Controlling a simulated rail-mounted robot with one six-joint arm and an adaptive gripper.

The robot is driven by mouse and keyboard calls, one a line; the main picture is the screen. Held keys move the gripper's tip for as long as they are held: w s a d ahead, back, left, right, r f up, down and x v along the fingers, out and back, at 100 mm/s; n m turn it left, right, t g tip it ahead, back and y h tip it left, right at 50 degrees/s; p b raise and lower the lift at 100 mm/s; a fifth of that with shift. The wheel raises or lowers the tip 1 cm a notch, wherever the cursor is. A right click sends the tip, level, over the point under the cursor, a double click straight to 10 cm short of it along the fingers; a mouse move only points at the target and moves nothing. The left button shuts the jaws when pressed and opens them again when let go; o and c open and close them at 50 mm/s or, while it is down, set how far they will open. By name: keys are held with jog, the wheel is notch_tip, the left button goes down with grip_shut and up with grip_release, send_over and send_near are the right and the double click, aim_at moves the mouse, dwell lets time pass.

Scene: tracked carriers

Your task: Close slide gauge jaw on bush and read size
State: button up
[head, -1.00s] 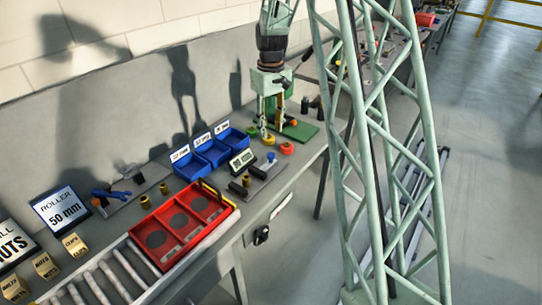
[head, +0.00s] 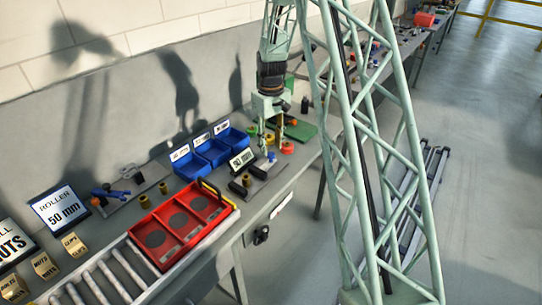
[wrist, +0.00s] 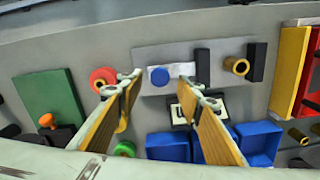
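The slide gauge is a grey plate (wrist: 150,57) on the bench, with a round blue knob (wrist: 159,76), a small white strip and two black jaw blocks. The sliding jaw (wrist: 202,66) is the block nearer the knob, and the end jaw (wrist: 256,62) is the other. A brass bush (wrist: 236,66) stands between them, close to the end jaw, with a visible gap to the sliding jaw. My gripper (wrist: 162,90) is open and empty, its fingers spread to either side of the knob in the wrist view. In the head view, my gripper (head: 269,152) is low over the knob end.
A small sign (head: 242,159) stands behind the gauge, with blue bins (head: 212,152) beyond. Red (wrist: 103,78) and green (wrist: 124,149) rings lie near my fingers. A green mat (wrist: 48,100) is on one side, a red tray (head: 232,207) on the other.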

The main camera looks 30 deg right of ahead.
aim_at(271, 154)
jog(key=shift+f, duration=2.6)
jog(key=shift+c, duration=0.2)
